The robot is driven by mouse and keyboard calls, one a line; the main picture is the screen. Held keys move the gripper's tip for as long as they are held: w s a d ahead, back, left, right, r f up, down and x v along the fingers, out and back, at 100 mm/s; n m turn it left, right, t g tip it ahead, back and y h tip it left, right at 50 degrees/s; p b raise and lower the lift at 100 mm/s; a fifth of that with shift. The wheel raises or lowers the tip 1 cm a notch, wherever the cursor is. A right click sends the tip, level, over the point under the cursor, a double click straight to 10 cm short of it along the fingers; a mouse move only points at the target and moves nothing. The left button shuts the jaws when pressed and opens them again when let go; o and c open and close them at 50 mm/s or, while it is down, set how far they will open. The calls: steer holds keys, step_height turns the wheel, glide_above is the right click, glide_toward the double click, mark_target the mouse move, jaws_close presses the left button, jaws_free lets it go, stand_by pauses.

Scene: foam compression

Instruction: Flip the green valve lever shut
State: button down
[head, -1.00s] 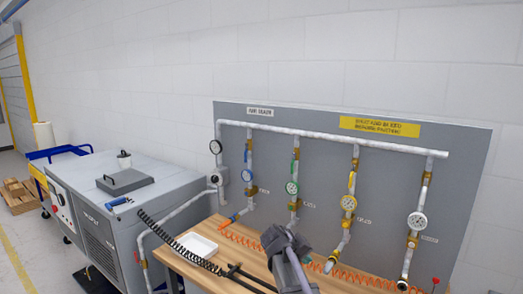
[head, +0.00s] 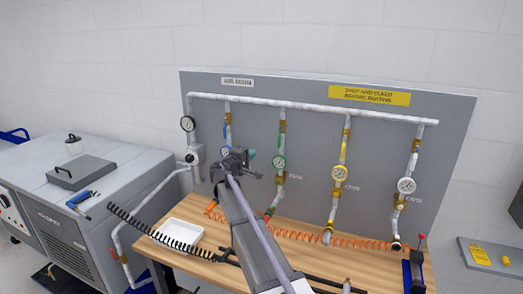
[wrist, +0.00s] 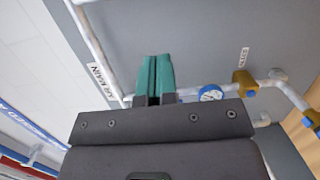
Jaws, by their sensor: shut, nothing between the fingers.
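The green valve lever (head: 281,142) is on the second drop pipe of the grey panel. It appears to lie along the pipe, close to upright, just above a green-rimmed gauge (head: 279,162). My gripper (head: 250,156) is in front of the panel, left of the green lever in the head view and apart from it as far as I can tell. Its teal fingers also show in the wrist view (wrist: 155,80), pressed together and empty. The green lever is not seen in the wrist view.
A blue-rimmed gauge (wrist: 210,93) and a brass valve (wrist: 243,83) are near my fingers in the wrist view. Yellow (head: 339,172) and white (head: 406,185) gauges hang to the right. Below are a wooden bench (head: 205,268), white tray (head: 178,234) and orange coiled hoses.

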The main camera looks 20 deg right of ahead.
mark_target(279, 142)
steer(key=w+d, duration=0.4)
steer(key=d, duration=0.7)
steer(key=shift+w+d, duration=0.2)
steer(key=shift+d, duration=0.1)
steer(key=shift+s+d, duration=0.1)
